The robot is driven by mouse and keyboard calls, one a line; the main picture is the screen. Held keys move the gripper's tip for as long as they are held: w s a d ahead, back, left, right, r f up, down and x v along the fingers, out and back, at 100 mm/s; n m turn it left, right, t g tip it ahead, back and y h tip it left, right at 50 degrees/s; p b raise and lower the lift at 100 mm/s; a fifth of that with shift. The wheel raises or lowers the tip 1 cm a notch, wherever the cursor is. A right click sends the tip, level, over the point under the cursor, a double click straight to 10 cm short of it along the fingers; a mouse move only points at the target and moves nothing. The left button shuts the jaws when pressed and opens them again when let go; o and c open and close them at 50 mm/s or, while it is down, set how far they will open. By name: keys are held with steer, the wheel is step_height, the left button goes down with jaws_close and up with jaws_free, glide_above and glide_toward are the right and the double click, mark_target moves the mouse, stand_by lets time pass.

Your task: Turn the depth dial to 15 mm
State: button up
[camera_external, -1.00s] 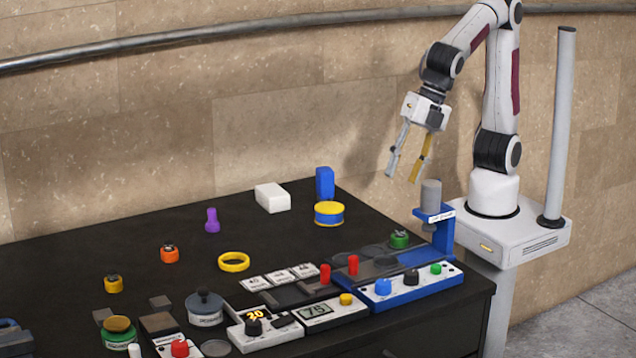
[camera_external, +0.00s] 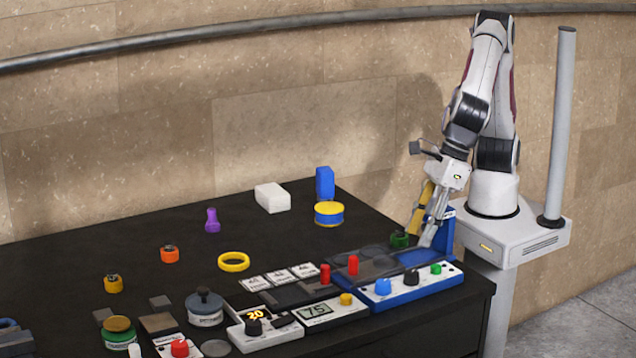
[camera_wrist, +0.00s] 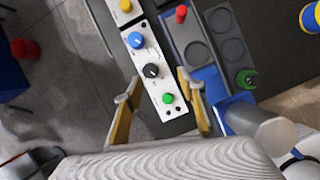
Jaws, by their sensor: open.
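The white control panel (camera_wrist: 137,58) of the blue press carries a blue knob (camera_wrist: 136,40), a black knob (camera_wrist: 151,70) and a green knob (camera_wrist: 167,98) in a row. The external view also shows the blue knob (camera_external: 383,286), black knob (camera_external: 411,277) and green knob (camera_external: 435,268). Their markings are too small to read, so I cannot tell which is the depth dial or its setting. My gripper (camera_wrist: 160,102) is open and points down, its fingers to either side of the green knob in the wrist picture. In the external view my gripper (camera_external: 420,236) is beside the press post.
A grey cylinder (camera_wrist: 277,133) tops the press near my gripper. A green container (camera_wrist: 246,79) and a red knob (camera_wrist: 181,14) stand close by. Displays reading 30 (camera_external: 255,315) and 75 (camera_external: 317,309) are further left.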

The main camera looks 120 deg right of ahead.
mark_target(413, 272)
steer(key=a+n, duration=0.2)
steer(key=shift+s+a+f, duration=0.15)
steer(key=shift+a+f, duration=0.2)
steer(key=shift+f, duration=0.05)
steer(key=shift+f, duration=0.1)
steer(key=shift+x, duration=3.8)
steer(key=c, duration=1.1)
